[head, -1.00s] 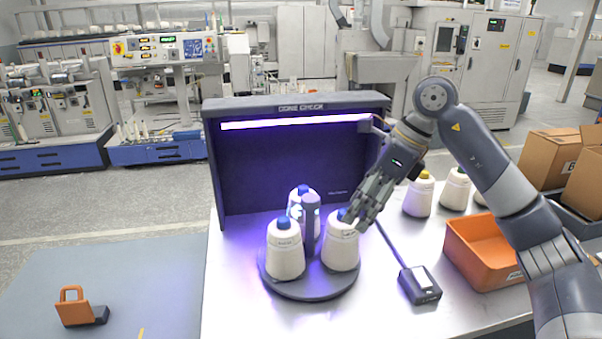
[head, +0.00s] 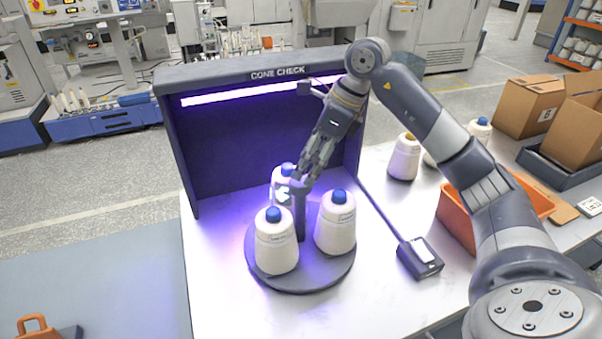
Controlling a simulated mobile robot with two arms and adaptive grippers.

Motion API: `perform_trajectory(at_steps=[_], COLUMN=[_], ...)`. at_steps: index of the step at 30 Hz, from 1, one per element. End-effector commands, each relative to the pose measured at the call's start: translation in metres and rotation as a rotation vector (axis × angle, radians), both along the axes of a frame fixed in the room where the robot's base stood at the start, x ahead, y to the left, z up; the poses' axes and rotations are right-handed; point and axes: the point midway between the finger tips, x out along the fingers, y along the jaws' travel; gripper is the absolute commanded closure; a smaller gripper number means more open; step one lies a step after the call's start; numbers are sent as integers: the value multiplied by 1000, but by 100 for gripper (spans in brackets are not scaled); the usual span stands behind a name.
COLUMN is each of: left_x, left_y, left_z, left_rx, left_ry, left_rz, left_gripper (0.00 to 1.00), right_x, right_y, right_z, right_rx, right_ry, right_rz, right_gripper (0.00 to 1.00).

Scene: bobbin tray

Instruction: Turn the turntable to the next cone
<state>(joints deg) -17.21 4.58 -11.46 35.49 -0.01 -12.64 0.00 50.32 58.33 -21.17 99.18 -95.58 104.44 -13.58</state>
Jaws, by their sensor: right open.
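The round grey turntable (head: 300,277) stands on the white table in front of the dark cone check booth (head: 235,140). It bears a front left cone (head: 276,245), a right cone (head: 336,225) and a back cone (head: 279,178), all white with blue tops. A grey post (head: 300,215) rises at its middle. My right gripper (head: 300,185) is open, pointing down at the top of the post, beside the back cone. I cannot tell whether it touches the post. My left gripper is out of view.
Further right are more cones (head: 404,158), an orange bin (head: 456,215) and cardboard boxes (head: 527,105). The table front is clear.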

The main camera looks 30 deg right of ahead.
Motion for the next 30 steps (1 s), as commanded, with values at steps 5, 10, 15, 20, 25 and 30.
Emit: perform_trajectory(at_steps=[5,10,15,20,25,30], left_x=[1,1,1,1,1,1], left_y=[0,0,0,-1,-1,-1], left_z=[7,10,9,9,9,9], left_rx=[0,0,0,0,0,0], left_ry=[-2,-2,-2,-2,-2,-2], left_rz=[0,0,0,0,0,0], left_gripper=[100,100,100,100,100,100], right_x=[6,10,11,11,11,10], right_y=[10,14,15,15,15,15], right_z=[-26,-40,-43,-43,-42,-42], right_rx=[2,0,0,0,0,1], right_ry=[3,0,-2,-2,-2,0], right_rz=[2,1,0,0,0,1], right_gripper=[40,40,40,42,80,100])
